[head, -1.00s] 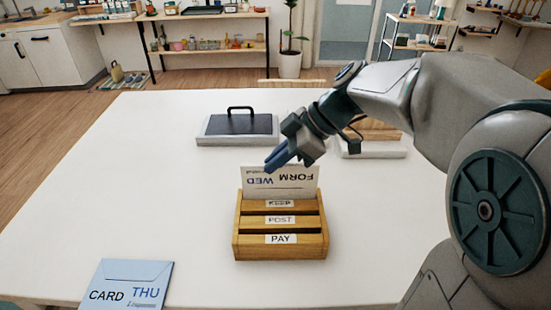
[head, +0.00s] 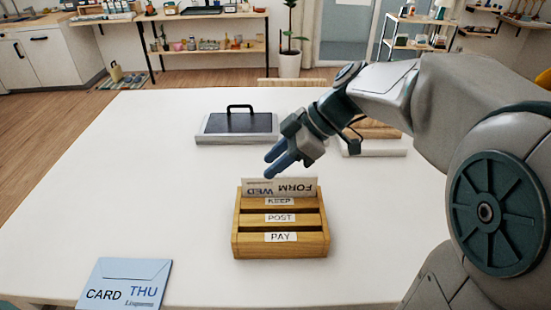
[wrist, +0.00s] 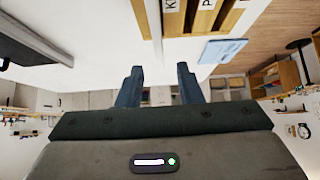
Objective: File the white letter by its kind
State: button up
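The white letter (head: 281,188) reads FORM and WED upside down. It stands in the rearmost slot of the wooden rack (head: 281,251), behind the KEEP label, with its upper part showing above the wood. The rack's other labels read POST and PAY, and no letter shows in those slots. My gripper (head: 277,165) is just above and behind the letter's top edge. In the wrist view its fingers (wrist: 160,84) are wide apart with nothing between them. The rack also shows at the top of the wrist view (wrist: 205,22).
A blue envelope (head: 125,283) marked CARD THU lies at the table's front left. A dark-topped box with a handle (head: 238,127) stands at the back. Another white and wooden item (head: 375,148) lies behind my arm.

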jog(key=v, duration=1.4)
jog(key=s+d+f+m+t+h+p, duration=0.2)
jog(key=s+f+m+h, duration=0.6)
jog(key=s+f+m, duration=0.4)
jog(key=shift+d+f+m+t+p, duration=0.45)
jog(key=shift+f+m+p, duration=0.85)
jog(key=shift+m, duration=1.6)
jog(key=shift+d+f, duration=0.15)
jog(key=shift+d, duration=0.05)
